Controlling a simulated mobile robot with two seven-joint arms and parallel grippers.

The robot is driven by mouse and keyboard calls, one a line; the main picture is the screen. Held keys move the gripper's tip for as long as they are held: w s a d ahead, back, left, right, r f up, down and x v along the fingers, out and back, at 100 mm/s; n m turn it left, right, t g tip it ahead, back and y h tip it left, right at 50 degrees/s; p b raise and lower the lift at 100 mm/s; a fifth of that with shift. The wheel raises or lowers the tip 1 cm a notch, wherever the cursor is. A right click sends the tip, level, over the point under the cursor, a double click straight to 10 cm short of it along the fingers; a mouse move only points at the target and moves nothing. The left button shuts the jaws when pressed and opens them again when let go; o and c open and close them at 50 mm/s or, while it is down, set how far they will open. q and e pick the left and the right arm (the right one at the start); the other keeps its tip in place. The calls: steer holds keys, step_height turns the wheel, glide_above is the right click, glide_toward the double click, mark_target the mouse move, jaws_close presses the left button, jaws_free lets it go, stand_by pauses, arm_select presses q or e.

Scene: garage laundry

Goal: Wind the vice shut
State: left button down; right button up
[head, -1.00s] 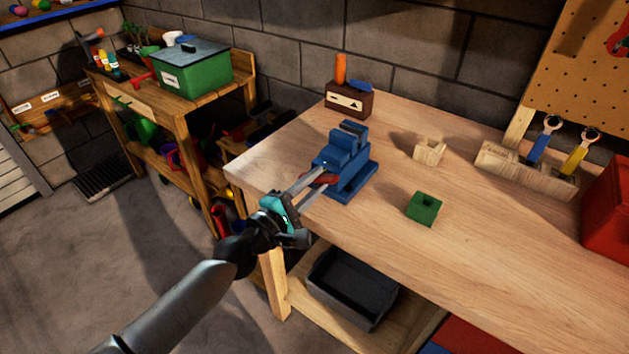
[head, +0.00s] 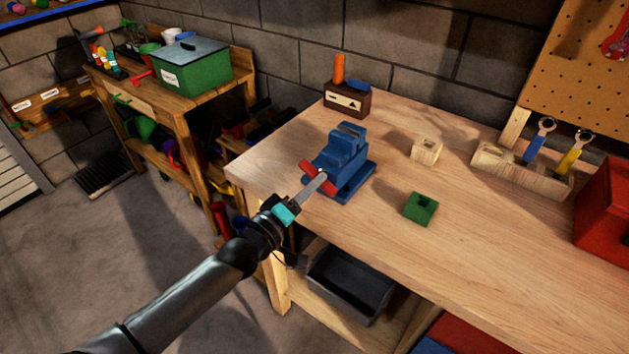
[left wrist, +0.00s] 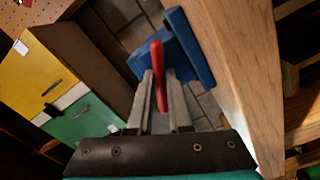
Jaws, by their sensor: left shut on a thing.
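The blue vice (head: 345,152) stands upright near the left front edge of the wooden workbench. Its red handle (head: 307,166) faces the edge and slants from upper left to lower right in the head view. My left gripper (head: 318,182) reaches in from the left and is shut on this handle. In the left wrist view the red handle (left wrist: 157,72) stands between the two grey fingers (left wrist: 162,92), with the blue vice (left wrist: 188,45) behind it. The gap between the vice jaws is too small to judge. My right gripper is out of view.
On the workbench (head: 480,225) are a green block (head: 420,208), a pale wooden block (head: 426,150), a tool rack (head: 500,165), a red box (head: 605,215) and a brown box (head: 346,100). A dark bin (head: 350,285) sits below.

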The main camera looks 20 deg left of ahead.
arm_select(q)
steer(key=m, duration=0.2)
steer(key=m+p, duration=0.1)
steer(key=shift+a+f+m, duration=0.1)
steer(key=shift+f+m, duration=0.15)
steer(key=shift+m, duration=0.15)
steer(key=m+p, duration=0.1)
steer(key=m, duration=0.3)
steer(key=shift+f+m+p, duration=0.1)
steer(key=shift+m+p, duration=0.2)
steer(key=shift+p, duration=0.05)
steer(key=m+p, duration=0.1)
steer(key=m, duration=0.3)
steer(key=shift+a, duration=0.15)
steer(key=shift+a+m+p, duration=0.1)
steer(key=shift+m+p, duration=0.2)
steer(key=shift+m, duration=1.5)
steer(key=shift+f, duration=0.1)
